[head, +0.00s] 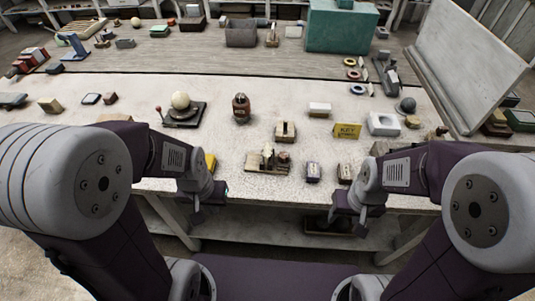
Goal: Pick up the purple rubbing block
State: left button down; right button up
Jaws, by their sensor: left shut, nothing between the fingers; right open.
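A small block with dark purple sides and a paler top (313,172), which looks like the purple rubbing block, rests near the front edge of the pale worktable (235,178). It stands left of a similar brownish block (345,173). My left gripper (197,216) is shut and empty, hanging at the table's front edge, well left of the purple block. My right gripper (346,226) is open in front of the table edge, nearer the viewer and slightly right of the block. Neither touches it.
A wooden piece with small parts (268,160) stands left of the block. A yellow KEY sign (347,131), a white square holder (383,124) and a small wooden-based box (285,132) stand behind. A yellow object (210,162) is partly hidden by my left arm. A large pale board (468,65) leans at right.

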aim_at(312, 166)
jog(key=l+u, duration=0.65)
jog(key=u, duration=0.2)
jog(key=l+u, duration=0.4)
jog(key=k+l+u, duration=0.1)
jog(key=u, duration=0.3)
jog(key=l, duration=0.1)
